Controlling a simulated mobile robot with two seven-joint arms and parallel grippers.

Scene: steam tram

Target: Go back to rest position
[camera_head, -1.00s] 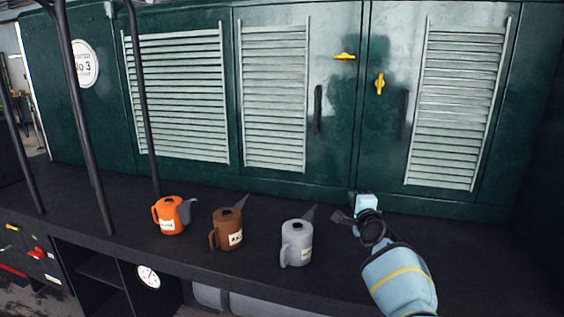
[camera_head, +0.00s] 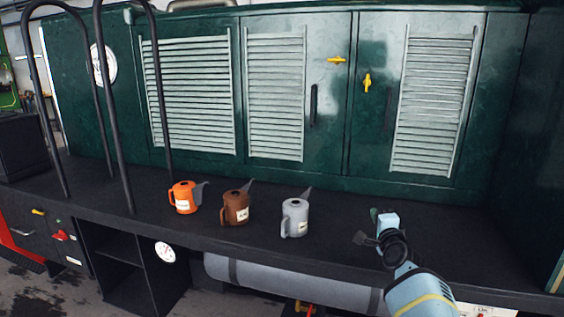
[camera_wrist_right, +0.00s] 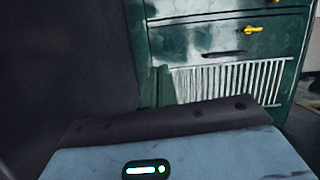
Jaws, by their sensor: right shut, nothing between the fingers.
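My right gripper (camera_head: 374,226) is in the head view at the lower right, its light blue arm reaching in from the bottom edge. It is shut and empty, in front of or over the dark ledge (camera_head: 330,215), to the right of the grey oil can. The fingertips are small and partly hidden by the wrist. My left gripper is in neither view.
An orange can (camera_head: 183,197), a brown can (camera_head: 235,207) and a grey can (camera_head: 295,217) stand upright on the ledge. Black handrails (camera_head: 107,110) rise at the left. Green cabinet doors (camera_head: 335,130) with yellow handles stand behind. The ledge's right part is clear.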

